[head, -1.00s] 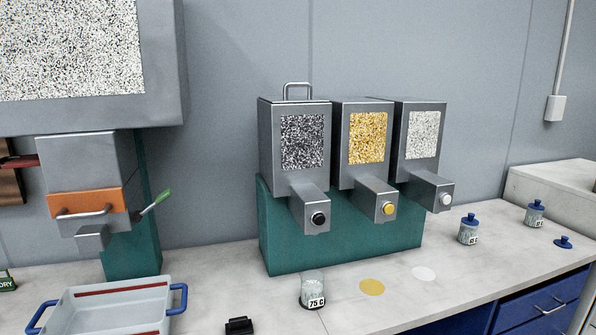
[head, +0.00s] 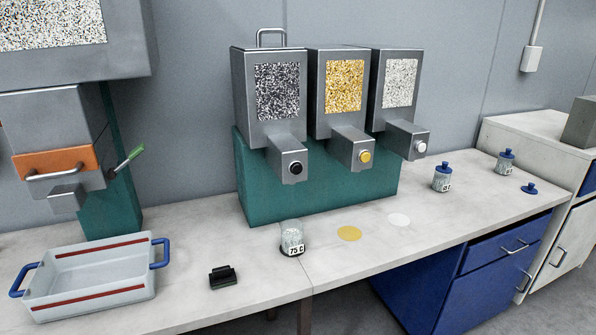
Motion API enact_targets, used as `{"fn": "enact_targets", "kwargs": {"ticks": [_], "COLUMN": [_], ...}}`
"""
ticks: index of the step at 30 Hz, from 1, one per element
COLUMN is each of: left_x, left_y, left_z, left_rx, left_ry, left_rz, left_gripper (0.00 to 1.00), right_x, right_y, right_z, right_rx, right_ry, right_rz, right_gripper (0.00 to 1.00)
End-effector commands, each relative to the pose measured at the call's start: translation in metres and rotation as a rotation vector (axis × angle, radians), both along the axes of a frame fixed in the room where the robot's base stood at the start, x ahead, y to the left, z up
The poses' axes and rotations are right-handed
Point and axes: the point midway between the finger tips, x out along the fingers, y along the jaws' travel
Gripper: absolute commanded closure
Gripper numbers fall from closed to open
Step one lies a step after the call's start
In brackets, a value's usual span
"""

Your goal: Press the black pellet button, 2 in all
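The black pellet button (head: 296,168) is a round black knob on the spout front of the left dispenser (head: 268,98), whose window shows black and white speckled pellets. It faces forward, and nothing touches it. A glass jar labelled 75 C (head: 292,238) stands upright on the counter below that spout, without a lid. Its contents are hard to tell. Neither of my grippers is in the head view.
Beside it are dispensers with a yellow button (head: 366,157) and a white button (head: 420,147). Yellow (head: 349,233) and white (head: 399,220) discs mark the counter. Lidded jars (head: 442,178) stand right. A blue-handled tray (head: 95,280) and small black holder (head: 223,276) sit left.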

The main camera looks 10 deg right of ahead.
Motion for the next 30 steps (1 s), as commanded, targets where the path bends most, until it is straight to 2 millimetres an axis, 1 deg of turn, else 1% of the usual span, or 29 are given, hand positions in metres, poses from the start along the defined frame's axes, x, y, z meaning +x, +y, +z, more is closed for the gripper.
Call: {"fn": "enact_targets", "kwargs": {"ticks": [1, 9, 30], "left_x": [-0.0001, -0.0001, -0.0005], "left_y": [0.0, 0.0001, -0.0002], "left_z": [-0.0001, -0.0003, -0.0004], "left_rx": [0.0, 0.0, -0.001], "left_ry": [0.0, 0.001, 0.001], "left_rz": [0.0, 0.0, 0.001], "left_gripper": [0.2, 0.2, 0.2], "right_x": [-0.0004, -0.0002, 0.0056], "right_y": [0.0, -0.0002, -0.0011], "right_z": [-0.0004, -0.0003, 0.0027], "right_rx": [0.001, -0.001, -0.002], "right_ry": [0.001, 0.001, -0.012], "right_rz": [-0.001, -0.001, -0.002], "right_gripper": [0.78, 1.0, 1.0]}}
